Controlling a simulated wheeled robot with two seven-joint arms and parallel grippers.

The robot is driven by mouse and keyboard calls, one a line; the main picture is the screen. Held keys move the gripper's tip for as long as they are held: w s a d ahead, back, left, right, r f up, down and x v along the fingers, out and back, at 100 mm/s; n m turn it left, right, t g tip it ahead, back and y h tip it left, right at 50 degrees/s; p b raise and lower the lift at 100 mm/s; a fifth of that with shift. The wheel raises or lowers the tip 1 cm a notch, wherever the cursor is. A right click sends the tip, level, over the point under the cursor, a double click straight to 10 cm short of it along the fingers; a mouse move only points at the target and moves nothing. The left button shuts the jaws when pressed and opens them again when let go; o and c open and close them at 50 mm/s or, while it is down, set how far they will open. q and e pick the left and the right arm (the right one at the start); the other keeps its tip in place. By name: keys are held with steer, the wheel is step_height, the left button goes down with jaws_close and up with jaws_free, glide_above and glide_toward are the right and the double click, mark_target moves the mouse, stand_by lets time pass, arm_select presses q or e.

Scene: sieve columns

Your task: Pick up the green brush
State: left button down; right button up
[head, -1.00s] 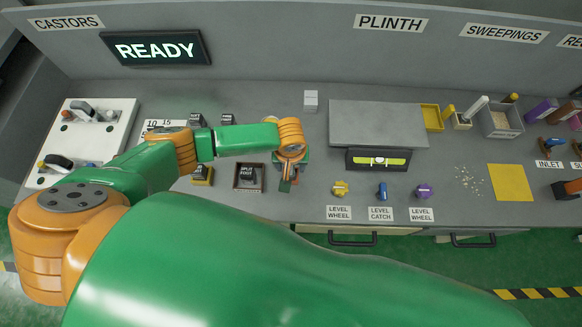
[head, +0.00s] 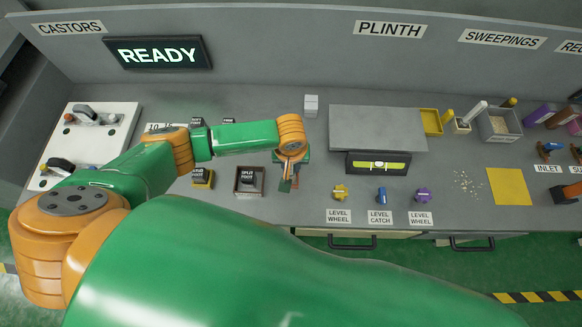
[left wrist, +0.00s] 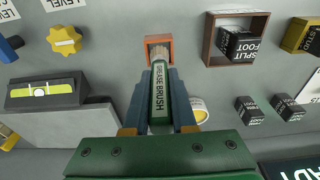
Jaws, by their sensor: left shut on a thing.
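The green brush (left wrist: 160,98), labelled GREASE BRUSH, is in the left wrist view with its handle between my left gripper's fingers. My left gripper (left wrist: 158,80) is shut on it. The brush's pale far end points at a small orange-brown square holder (left wrist: 158,41); I cannot tell whether it is still inside. In the head view my left gripper (head: 289,178) is low over the bench, left of the level, and a bit of the green brush (head: 285,186) shows below it. My right gripper is not in view.
A boxed black SPLIT FOOT block (head: 250,180) stands just left of the gripper. A grey plinth with a yellow level (head: 378,162) is to the right, with level wheels (head: 341,192) in front. A white-rimmed round tin (left wrist: 199,110) is close beside the fingers.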

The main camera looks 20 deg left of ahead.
arm_select(q)
steer(key=s+a+r+p, duration=0.1)
steer(key=s+a+r, duration=0.6)
steer(key=a+r, duration=0.3)
steer(key=shift+a, duration=1)
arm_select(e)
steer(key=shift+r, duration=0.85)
arm_select(q)
steer(key=shift+s+r, duration=0.1)
